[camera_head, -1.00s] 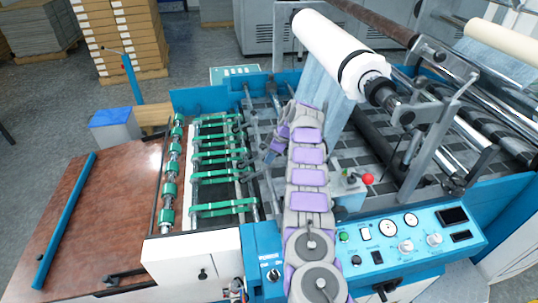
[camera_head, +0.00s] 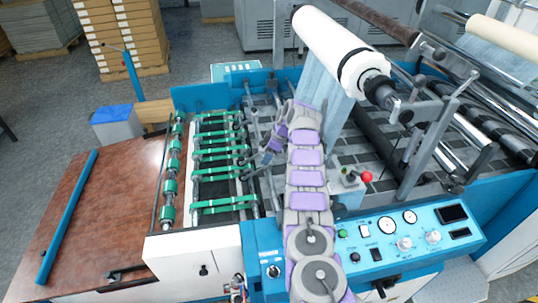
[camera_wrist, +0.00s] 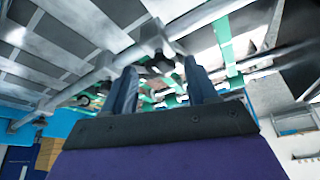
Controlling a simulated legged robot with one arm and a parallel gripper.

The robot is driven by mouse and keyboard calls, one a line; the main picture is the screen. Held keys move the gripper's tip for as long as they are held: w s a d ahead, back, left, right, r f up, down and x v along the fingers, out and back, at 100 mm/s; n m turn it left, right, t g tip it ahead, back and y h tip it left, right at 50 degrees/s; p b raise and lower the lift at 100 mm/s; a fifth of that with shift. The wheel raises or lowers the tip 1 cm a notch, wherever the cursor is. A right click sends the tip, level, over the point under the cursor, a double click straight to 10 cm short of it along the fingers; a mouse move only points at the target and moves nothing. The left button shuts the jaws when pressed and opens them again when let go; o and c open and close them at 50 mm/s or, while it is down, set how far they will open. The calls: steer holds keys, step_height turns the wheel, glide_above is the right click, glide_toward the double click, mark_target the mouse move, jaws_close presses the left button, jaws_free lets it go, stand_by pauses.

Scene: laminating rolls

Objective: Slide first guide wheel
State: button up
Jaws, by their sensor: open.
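A row of small dark guide wheels sits along a metal bar (camera_head: 247,150), at the right ends of the green belts (camera_head: 222,153). One wheel or clamp (camera_wrist: 155,42) shows on the bar in the wrist view, just beyond my fingertips. My gripper (camera_head: 268,154) is at the right side of this bar, partly hidden by my purple and grey arm. In the wrist view my gripper (camera_wrist: 163,84) has two blue fingers standing apart, with bar and belts visible between them. Nothing is clearly held. Whether a finger touches a wheel I cannot tell.
A large white roll (camera_head: 340,50) hangs over the machine at the right. The blue control panel (camera_head: 400,240) and a red knob (camera_head: 367,177) are right of my arm. A brown table (camera_head: 100,200) lies to the left.

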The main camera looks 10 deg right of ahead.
steer(key=shift+d+r, duration=0.1)
steer(key=shift+d, duration=0.05)
steer(key=p+v, duration=0.2)
steer(key=v, duration=0.9)
steer(key=shift+r+p, duration=0.3)
steer(key=shift+d, duration=0.15)
steer(key=s+a+r+m+g+h+b, duration=0.1)
steer(key=s+a+r+m, duration=0.25)
steer(key=s+r, duration=0.55)
steer(key=s+a+r+m+g+b, duration=0.1)
steer(key=s+a+r+m, duration=0.3)
steer(key=s, duration=0.9)
steer(key=s+d+f+m+h+b, duration=0.1)
steer(key=s+f+m, duration=0.2)
steer(key=s, duration=1.6)
steer(key=s+d+f+m+g+h+b, duration=0.1)
steer(key=s+f+m+h, duration=0.1)
steer(key=s, duration=1.7)
steer(key=shift+s+d+f+m, duration=0.2)
steer(key=shift+f+m, duration=0.15)
steer(key=shift+m, duration=0.2)
